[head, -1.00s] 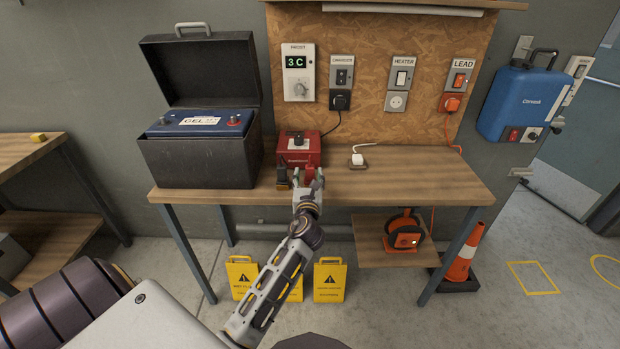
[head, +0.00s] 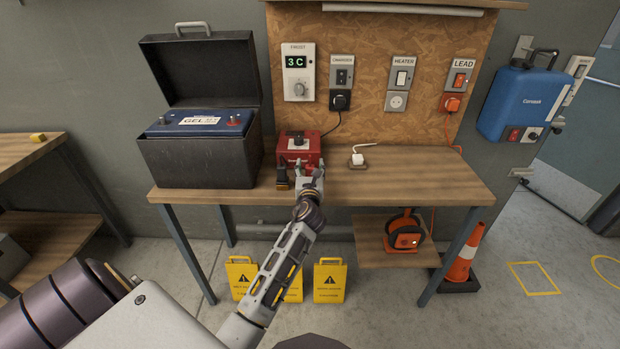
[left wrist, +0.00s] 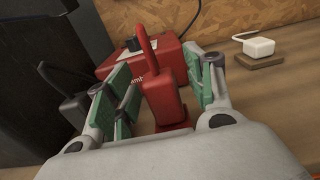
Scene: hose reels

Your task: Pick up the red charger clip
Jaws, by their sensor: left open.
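The red charger clip (left wrist: 160,92) stands upright on the bench in front of the red charger box (left wrist: 172,60), with a red cable looping from its top. My left gripper (left wrist: 165,95) is open, with its green-padded fingers on either side of the clip. I cannot tell whether the pads touch it. A black clip (left wrist: 75,108) stands to the left of the gripper. In the head view my left gripper (head: 308,172) reaches the front of the charger box (head: 298,146) and hides most of the red clip. The black clip (head: 282,177) stands to its left. My right gripper is not in view.
An open black case (head: 195,160) holding a blue battery (head: 200,123) stands left on the workbench (head: 420,180). The bench's right part is clear. Yellow signs (head: 330,282) stand below.

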